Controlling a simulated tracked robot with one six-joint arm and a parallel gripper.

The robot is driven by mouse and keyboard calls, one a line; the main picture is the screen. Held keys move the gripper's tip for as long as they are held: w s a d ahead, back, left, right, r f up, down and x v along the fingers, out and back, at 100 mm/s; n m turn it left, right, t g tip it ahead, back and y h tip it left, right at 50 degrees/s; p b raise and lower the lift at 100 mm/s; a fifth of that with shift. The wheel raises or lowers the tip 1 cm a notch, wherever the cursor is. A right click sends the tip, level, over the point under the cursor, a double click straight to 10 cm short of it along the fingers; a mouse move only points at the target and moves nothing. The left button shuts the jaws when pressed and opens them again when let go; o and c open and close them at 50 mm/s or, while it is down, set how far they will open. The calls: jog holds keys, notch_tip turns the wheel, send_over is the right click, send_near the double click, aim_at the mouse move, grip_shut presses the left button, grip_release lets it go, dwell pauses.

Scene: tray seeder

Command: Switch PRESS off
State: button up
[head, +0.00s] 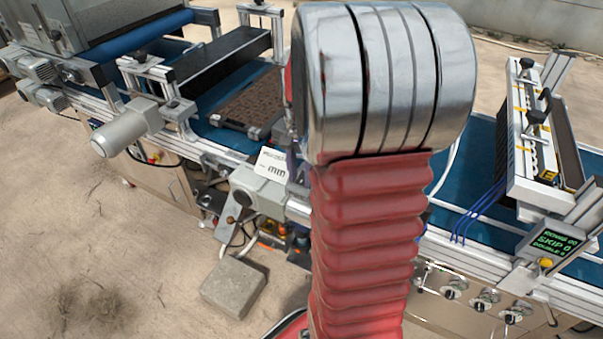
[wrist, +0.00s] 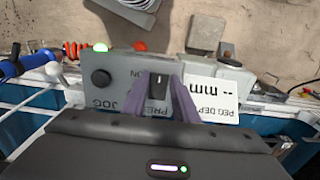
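In the wrist view, the PRESS switch (wrist: 156,97) is a black rotary knob on a grey control panel (wrist: 128,68), with its lettering upside down. Its white mark points up in the picture, toward the ON label. My gripper (wrist: 161,78) has its two purple-grey fingers on either side of the switch, with a gap between them. I cannot tell whether either finger touches the switch. In the head view, my arm hides the gripper and the switch.
The round JOG knob (wrist: 101,78) is left of the switch, and the white PEG DEPTH card (wrist: 212,99) is right. In the head view, a brown tray (head: 247,100) lies on the blue belt, a SKIP display (head: 552,243) stands right, and a concrete block (head: 233,286) lies below.

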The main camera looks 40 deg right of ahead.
jog(key=c, duration=0.6)
jog(key=shift+w+d+r+g+y, duration=0.15)
jog(key=shift+d+g+y, duration=0.1)
jog(key=shift+y, duration=0.5)
jog(key=shift+w+d+f+g+y, duration=0.1)
jog(key=shift+d+g+y, duration=0.2)
jog(key=shift+y, duration=0.5)
jog(key=shift+w+d+r+g+y, duration=0.15)
jog(key=shift+d+g+y, duration=0.1)
jog(key=shift+y, duration=0.5)
jog(key=o, duration=1)
jog(key=shift+o, duration=0.2)
jog(key=shift+s, duration=0.1)
